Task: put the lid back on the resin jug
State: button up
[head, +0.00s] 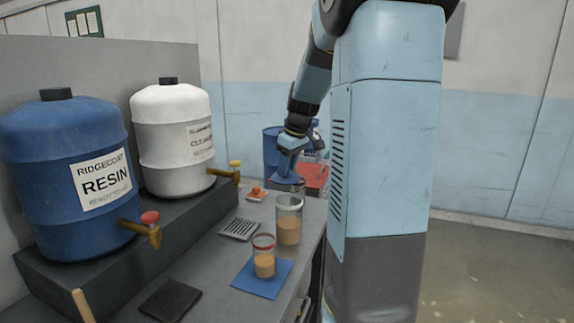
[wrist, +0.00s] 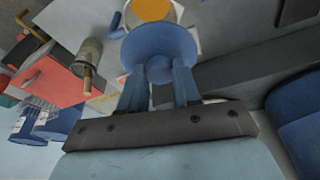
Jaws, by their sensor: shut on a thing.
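My gripper (wrist: 159,80) is shut on the knob of a round blue lid (wrist: 158,50). In the head view the lid (head: 287,180) hangs below my gripper (head: 290,160), beyond a clear container with amber contents (head: 288,228) that looks like the resin jug. In the wrist view a round open vessel with amber contents (wrist: 150,8) shows just past the lid's far edge, partly cut off by the frame top. The lid overlaps part of it. A blue handle-like part (wrist: 117,27) is beside it. I see no contact between lid and vessel.
A small red-rimmed cup (head: 264,264) stands on a blue mat (head: 250,284). A blue resin drum (head: 60,185) and a white drum (head: 172,150) with taps stand on a dark step at the left. A red box (head: 314,180) is behind. A grate (head: 239,229) lies on the bench.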

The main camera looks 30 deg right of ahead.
aim_at(292, 177)
jog(key=shift+s+d+f, duration=0.1)
jog(key=shift+d+f, duration=0.15)
jog(key=shift+f, duration=0.45)
jog(key=shift+s+d+f, duration=0.1)
jog(key=shift+d+f, duration=0.15)
jog(key=shift+f, duration=2.2)
jog(key=shift+w, duration=0.1)
dwell(0.4)
jog(key=o, duration=1.1)
jog(key=shift+o, duration=0.2)
jog(key=o, duration=0.4)
jog(key=shift+o, duration=0.2)
jog(key=shift+r, duration=3.45)
